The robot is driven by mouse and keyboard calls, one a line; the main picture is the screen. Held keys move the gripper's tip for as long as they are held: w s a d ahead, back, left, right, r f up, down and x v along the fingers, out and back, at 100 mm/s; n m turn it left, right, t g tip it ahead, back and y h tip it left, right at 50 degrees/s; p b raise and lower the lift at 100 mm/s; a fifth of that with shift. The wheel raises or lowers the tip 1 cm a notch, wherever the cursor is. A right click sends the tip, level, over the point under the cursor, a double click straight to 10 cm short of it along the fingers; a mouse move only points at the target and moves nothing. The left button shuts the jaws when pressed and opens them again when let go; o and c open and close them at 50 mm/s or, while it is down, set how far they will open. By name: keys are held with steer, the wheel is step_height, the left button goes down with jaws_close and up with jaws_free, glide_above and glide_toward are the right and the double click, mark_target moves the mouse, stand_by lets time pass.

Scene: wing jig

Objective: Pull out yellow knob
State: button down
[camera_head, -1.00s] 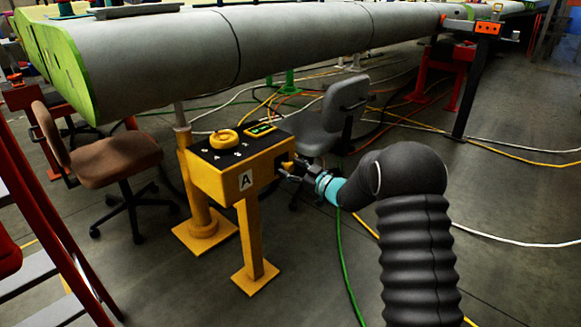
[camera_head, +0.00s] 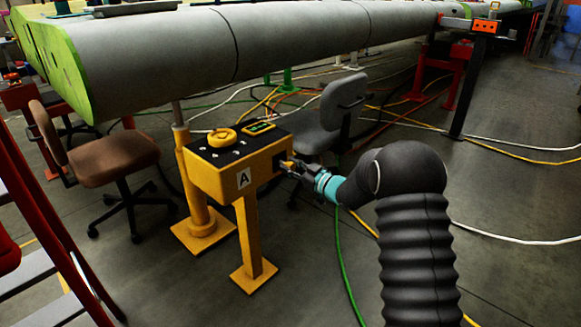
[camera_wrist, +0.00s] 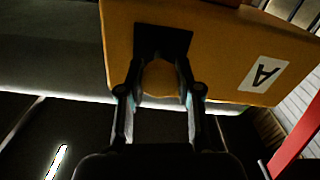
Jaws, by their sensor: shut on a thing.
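The yellow knob (camera_wrist: 160,80) sits at a black square plate (camera_wrist: 163,40) on the side of the yellow control box in the wrist view. My gripper (camera_wrist: 160,88) has one finger on each side of the knob and is shut on it. In the head view my gripper (camera_head: 290,167) reaches the right side of the yellow box (camera_head: 215,180), where the knob is mostly hidden by the fingers. The box carries an "A" label (camera_head: 244,178) and stands on a yellow post.
A yellow handwheel (camera_head: 222,137) and a green-lit panel (camera_head: 259,127) are on the box top. A grey chair (camera_head: 322,120) stands behind it, a brown chair (camera_head: 115,158) to the left. The grey wing (camera_head: 290,40) spans above. Cables cross the floor.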

steer(key=shift+v, duration=0.8)
steer(key=shift+s+d+f, duration=0.1)
steer(key=shift+s+d, duration=0.05)
steer(key=c, duration=0.8)
jaws_free()
steer(key=shift+o, duration=0.2)
steer(key=shift+s, duration=0.1)
steer(key=v, duration=1.2)
